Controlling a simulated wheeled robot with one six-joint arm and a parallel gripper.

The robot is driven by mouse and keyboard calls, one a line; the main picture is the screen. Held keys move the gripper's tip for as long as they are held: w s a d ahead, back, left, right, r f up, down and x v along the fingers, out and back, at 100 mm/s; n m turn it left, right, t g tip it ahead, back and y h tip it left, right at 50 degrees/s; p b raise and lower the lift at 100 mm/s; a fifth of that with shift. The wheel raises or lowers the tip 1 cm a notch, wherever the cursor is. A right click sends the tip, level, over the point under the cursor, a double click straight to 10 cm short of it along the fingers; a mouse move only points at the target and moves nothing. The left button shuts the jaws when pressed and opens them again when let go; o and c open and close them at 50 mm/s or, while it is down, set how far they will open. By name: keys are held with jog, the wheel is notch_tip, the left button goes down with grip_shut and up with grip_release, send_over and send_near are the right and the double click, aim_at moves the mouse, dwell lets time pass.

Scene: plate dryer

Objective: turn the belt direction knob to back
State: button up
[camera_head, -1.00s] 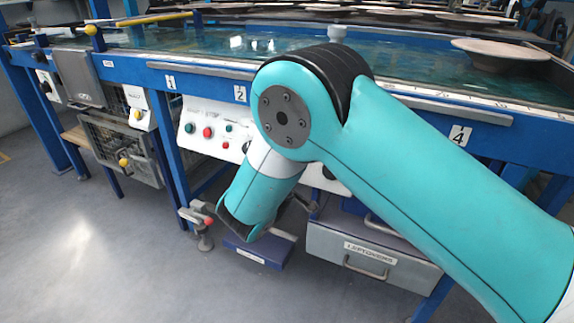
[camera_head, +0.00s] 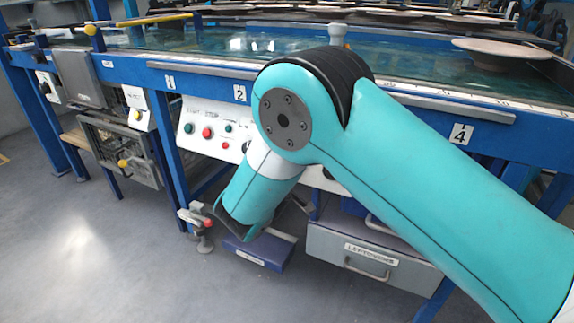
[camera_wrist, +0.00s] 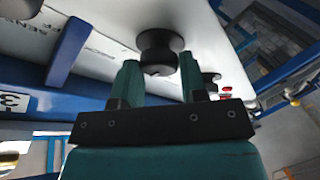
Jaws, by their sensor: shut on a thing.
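The round black knob (camera_wrist: 160,42) sits on the white control panel (camera_wrist: 110,28) in the wrist view, with a dark flared base against the panel. My gripper (camera_wrist: 158,64) has one teal finger on each side of the knob and is shut on it. Which way the knob points cannot be told. In the head view the white panel (camera_head: 192,112) shows red and green buttons. My teal arm hides the knob and gripper there.
The blue machine frame (camera_head: 205,88) runs across the view, with a long grey rail along its front. A grey leftovers drawer (camera_head: 330,246) and a small clamp (camera_head: 203,232) are below. A second, smaller dark knob (camera_wrist: 211,78) is close to the right finger. The floor at left is clear.

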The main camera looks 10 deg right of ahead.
jog(key=shift+w+a+f+m+g+h+b, duration=0.1)
jog(key=shift+m+g+h+b, duration=0.25)
jog(key=shift+m+h+b, duration=1.1)
jog(key=shift+a+r+m+g+h+b, duration=0.1)
jog(key=shift+m+g+h+b, duration=0.3)
jog(key=shift+m+b, duration=2.05)
jog(key=shift+w+a+f+m+g+h+b, duration=0.1)
jog(key=shift+m+g+h+b, duration=0.55)
jog(key=shift+m, duration=2.25)
jog(key=shift+h+b, duration=0.4)
jog(key=shift+b, duration=0.05)
jog(key=shift+m, duration=0.3)
jog(key=o, duration=0.9)
